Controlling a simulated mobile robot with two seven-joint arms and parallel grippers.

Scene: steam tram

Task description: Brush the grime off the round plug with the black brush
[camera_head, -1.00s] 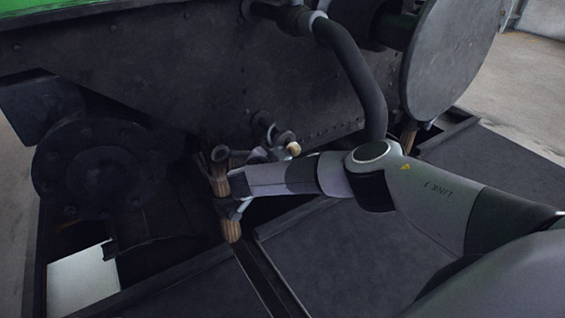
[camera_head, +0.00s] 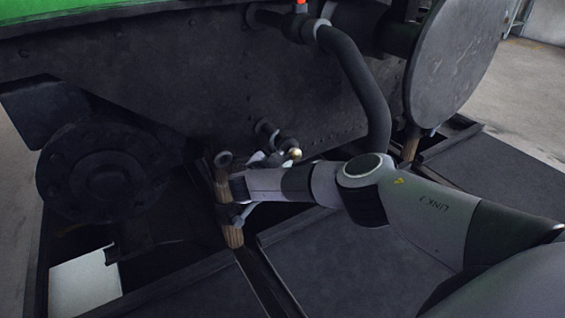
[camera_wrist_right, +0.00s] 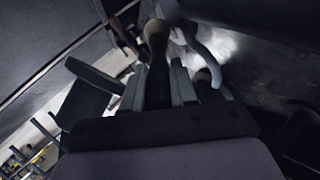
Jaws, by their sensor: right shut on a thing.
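My right gripper (camera_head: 232,190) is low in front of the tram's dark riveted plate. In the right wrist view its fingers (camera_wrist_right: 158,92) are shut on a dark shaft with a tan rounded end (camera_wrist_right: 157,35). I take this to be the black brush; its bristles cannot be made out. A small round brass-coloured end (camera_head: 295,154) shows just right of the gripper, below dark round fittings (camera_head: 266,128) on the plate. I cannot tell which of these is the round plug, nor see grime. My left gripper is not in view.
An upright brown wooden piece (camera_head: 232,237) shows at the gripper. A dark flanged disc (camera_head: 103,172) is at left. A thick bent pipe (camera_head: 362,85) and a large round buffer (camera_head: 455,60) are at right. Dark flat panels (camera_head: 340,260) lie below.

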